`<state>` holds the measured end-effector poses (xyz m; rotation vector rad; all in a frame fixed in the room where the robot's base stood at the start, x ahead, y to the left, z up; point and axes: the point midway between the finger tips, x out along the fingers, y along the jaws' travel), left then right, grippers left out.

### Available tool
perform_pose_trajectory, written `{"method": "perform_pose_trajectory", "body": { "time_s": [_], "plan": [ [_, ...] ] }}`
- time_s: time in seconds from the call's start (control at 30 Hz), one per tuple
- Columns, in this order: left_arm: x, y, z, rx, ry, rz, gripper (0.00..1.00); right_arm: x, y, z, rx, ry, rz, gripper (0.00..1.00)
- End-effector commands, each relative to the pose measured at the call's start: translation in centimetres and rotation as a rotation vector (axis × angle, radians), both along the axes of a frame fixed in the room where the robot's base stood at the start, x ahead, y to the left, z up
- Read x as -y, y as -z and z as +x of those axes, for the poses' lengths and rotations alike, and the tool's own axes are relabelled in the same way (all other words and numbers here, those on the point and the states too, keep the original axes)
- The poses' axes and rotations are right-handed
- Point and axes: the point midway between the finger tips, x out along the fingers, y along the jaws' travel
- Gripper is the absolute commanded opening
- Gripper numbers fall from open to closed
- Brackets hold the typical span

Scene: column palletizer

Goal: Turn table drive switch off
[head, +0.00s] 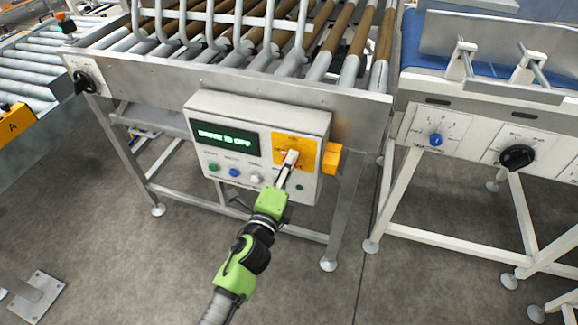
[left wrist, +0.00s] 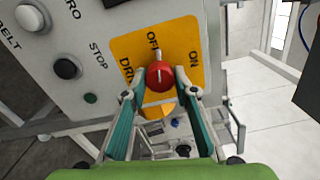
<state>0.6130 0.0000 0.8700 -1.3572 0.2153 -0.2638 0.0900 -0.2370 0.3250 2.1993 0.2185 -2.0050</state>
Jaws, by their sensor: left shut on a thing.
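The control box (head: 250,118) hangs under the front of the roller table, and its green display (head: 222,136) reads "DRIVE IS OFF". The drive switch is a red rotary knob (left wrist: 160,75) on a yellow plate (left wrist: 127,47); the plate also shows in the head view (head: 304,152). The knob's pale pointer mark lies towards "OFF", with "ON" on the other side. My left gripper (head: 287,170) reaches the knob from below and is shut on it; in the left wrist view the fingertips (left wrist: 160,96) lie on either side of it. My right gripper is out of view.
Small green, blue and white buttons (head: 234,172) sit left of the switch. A roller table (head: 230,80) stands above the box. A white-framed conveyor with a blue belt (head: 425,60) stands at the right. Grey floor (head: 130,270) is open in front.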

Motion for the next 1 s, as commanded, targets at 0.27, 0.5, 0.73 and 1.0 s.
{"method": "perform_pose_trajectory", "body": {
  "time_s": [0.27, 0.5, 0.73, 1.0],
  "plan": [
    [-0.12, -0.08, 0.05, -0.046, -0.003, -0.143, 0.05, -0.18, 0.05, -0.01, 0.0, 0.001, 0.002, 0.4],
    [-0.11, -0.08, 0.04, -0.064, -0.002, -0.197, 0.05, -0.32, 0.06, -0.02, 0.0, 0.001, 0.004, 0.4],
    [-0.11, -0.07, 0.04, -0.067, -0.002, -0.208, 0.06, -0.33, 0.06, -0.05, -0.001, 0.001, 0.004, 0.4],
    [-0.12, -0.05, 0.04, -0.068, -0.002, -0.208, 0.35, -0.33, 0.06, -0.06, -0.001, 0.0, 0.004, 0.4]
  ]
}}
